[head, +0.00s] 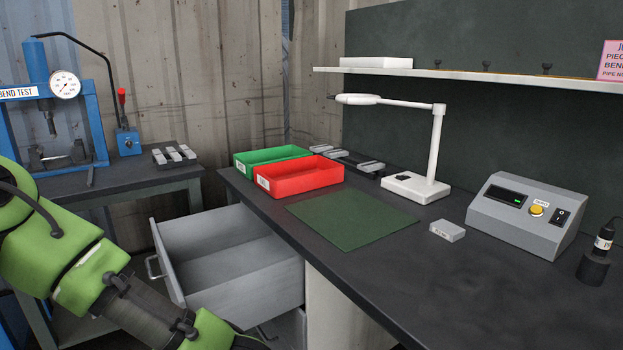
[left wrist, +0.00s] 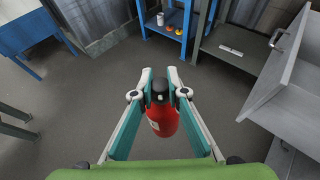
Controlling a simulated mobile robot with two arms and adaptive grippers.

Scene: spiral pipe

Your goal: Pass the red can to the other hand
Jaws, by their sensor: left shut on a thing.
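The red can (left wrist: 162,122) shows in the left wrist view. It has a rounded red body, a dark top and a small pale label at its side. My left gripper (left wrist: 160,76) is shut around its dark upper part, with one finger on each side, and holds it above the grey floor. In the head view my left arm comes in from the left, but its gripper and the can are out of that picture. My right gripper is in neither view.
An open grey drawer (head: 218,244) juts out under the dark workbench (head: 340,262). On the bench are a red bin (head: 300,183), a green bin (head: 250,168), a green mat (head: 350,221), a white lamp (head: 435,150) and a grey control box (head: 522,225). A blue press (head: 42,70) stands left.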

